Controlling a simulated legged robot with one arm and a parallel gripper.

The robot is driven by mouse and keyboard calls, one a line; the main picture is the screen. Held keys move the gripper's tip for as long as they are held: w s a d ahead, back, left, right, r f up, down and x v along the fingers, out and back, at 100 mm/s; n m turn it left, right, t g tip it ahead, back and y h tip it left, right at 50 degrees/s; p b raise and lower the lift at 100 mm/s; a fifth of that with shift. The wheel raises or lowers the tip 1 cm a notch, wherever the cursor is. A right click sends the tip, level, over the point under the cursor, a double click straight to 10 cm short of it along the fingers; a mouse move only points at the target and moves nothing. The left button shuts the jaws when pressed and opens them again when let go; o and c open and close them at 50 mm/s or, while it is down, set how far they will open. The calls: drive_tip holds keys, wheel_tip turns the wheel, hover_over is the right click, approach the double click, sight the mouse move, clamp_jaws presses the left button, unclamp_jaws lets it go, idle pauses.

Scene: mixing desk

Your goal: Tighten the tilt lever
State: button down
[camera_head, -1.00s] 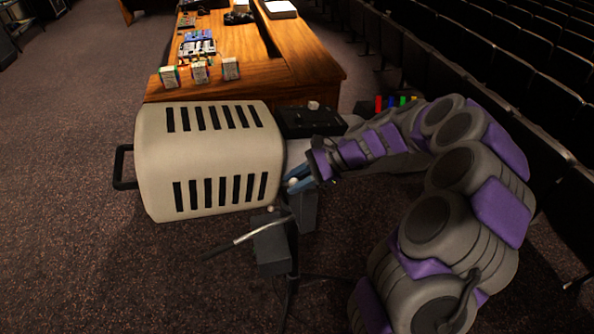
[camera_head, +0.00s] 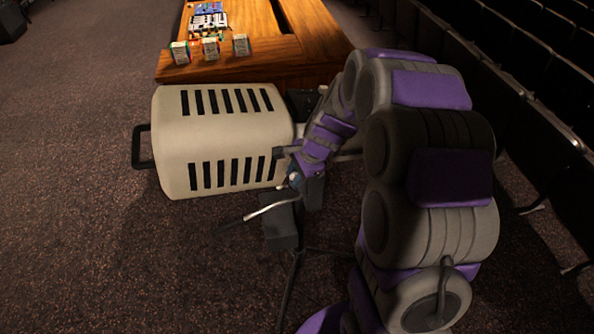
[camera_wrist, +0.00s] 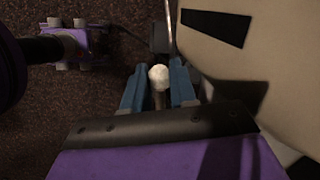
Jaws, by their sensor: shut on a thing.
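The tilt lever shows as a white ball knob (camera_wrist: 158,76) on a short stem between the blue fingers of my gripper (camera_wrist: 158,88) in the wrist view. My gripper is shut on it. In the head view the knob (camera_head: 292,181) is small, at the tip of my gripper (camera_head: 296,179), just right of the beige housing. Most of the stem is hidden by my fingers and wrist. The large beige housing (camera_head: 205,140) with black slots and a side handle sits on a dark stand (camera_head: 281,226).
A thin silver rod (camera_head: 270,207) sticks out left from the stand below my gripper. A wooden desk (camera_head: 260,62) with small boxes (camera_head: 211,48) stands behind the housing. Dark seats (camera_head: 520,85) line the right. Carpet (camera_head: 90,240) at left is clear.

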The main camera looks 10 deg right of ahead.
drive_tip(key=shift+w+r, duration=0.1)
drive_tip(key=shift+w, duration=0.05)
drive_tip(key=c, duration=1)
unclamp_jaws()
drive_tip(key=shift+w, duration=0.1)
drive_tip(key=shift+o, duration=0.2)
drive_tip(key=b+v, duration=0.2)
drive_tip(key=v, duration=1.5)
drive_tip(key=shift+a, duration=0.15)
drive_tip(key=s+a+f+n+g+h+b, duration=0.1)
drive_tip(key=s+f+n+g+h+b, duration=0.1)
drive_tip(key=s+f+n+b, duration=0.5)
drive_tip(key=s+a+f+n+g+h+b, duration=0.1)
drive_tip(key=s+f+n+b, duration=0.6)
drive_tip(key=s+f+b, duration=0.8)
drive_tip(key=s+f, duration=0.4)
drive_tip(key=s, duration=0.5)
drive_tip(key=shift+f+n+g+h, duration=0.4)
